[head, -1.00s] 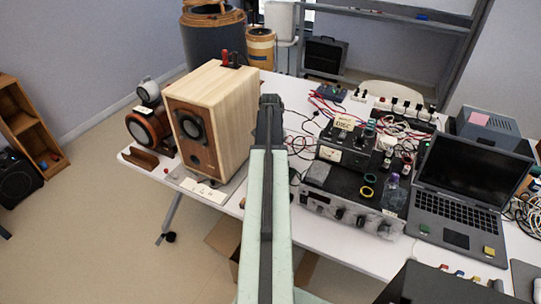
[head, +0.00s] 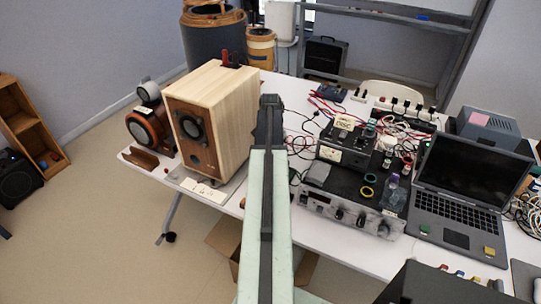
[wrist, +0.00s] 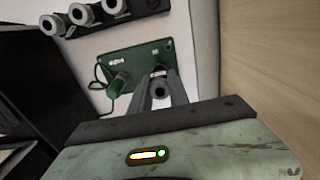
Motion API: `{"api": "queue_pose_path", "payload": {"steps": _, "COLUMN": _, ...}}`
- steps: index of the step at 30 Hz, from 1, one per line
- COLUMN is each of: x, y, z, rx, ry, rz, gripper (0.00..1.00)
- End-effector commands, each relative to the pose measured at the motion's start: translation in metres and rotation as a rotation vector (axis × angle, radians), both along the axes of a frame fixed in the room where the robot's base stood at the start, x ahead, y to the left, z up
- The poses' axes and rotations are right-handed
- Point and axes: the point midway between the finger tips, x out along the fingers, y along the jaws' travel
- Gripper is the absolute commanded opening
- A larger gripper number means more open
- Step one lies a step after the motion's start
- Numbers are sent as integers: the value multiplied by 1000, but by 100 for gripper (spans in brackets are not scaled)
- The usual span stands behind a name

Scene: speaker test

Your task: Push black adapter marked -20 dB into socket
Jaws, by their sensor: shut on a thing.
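In the wrist view my gripper (wrist: 163,88) is shut on a small black adapter (wrist: 160,89), whose round end faces the camera between the fingers. No marking can be read on it. Just beyond the fingers is a green panel (wrist: 135,62) with pale lettering. The held adapter is at the panel's lower right; the fingers hide whether it is in a socket or touching. In the head view my gripper (head: 269,105) is seen from behind at the arm's end, beside the wooden speaker, and hides the adapter.
A dark rack (wrist: 85,22) with several grey-ended cylinders is at upper left in the wrist view. A wooden side (wrist: 270,60) rises close on the right. In the head view the wooden speaker (head: 232,110) stands left of my arm; an amplifier (head: 345,205) and laptop (head: 465,180) are right.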

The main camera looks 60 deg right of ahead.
Motion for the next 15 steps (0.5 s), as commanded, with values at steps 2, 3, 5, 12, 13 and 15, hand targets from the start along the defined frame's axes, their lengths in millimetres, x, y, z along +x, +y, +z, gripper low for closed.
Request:
{"api": "queue_pose_path", "payload": {"steps": 2, "x": 0, "y": 0, "z": -2, "rx": 0, "ry": 0, "rz": 0, "gripper": 0}}
{"api": "queue_pose_path", "payload": {"steps": 3, "x": 0, "y": 0, "z": -3, "rx": 0, "ry": 0, "rz": 0, "gripper": 0}}
{"api": "queue_pose_path", "payload": {"steps": 5, "x": 0, "y": 0, "z": -4, "rx": 0, "ry": 0, "rz": 0, "gripper": 0}}
{"api": "queue_pose_path", "payload": {"steps": 12, "x": 0, "y": 0, "z": -8, "rx": 0, "ry": 0, "rz": 0, "gripper": 0}}
{"api": "queue_pose_path", "payload": {"steps": 13, "x": 0, "y": 0, "z": -9, "rx": 0, "ry": 0, "rz": 0, "gripper": 0}}
{"api": "queue_pose_path", "payload": {"steps": 15, "x": 0, "y": 0, "z": -10, "rx": 0, "ry": 0, "rz": 0, "gripper": 0}}
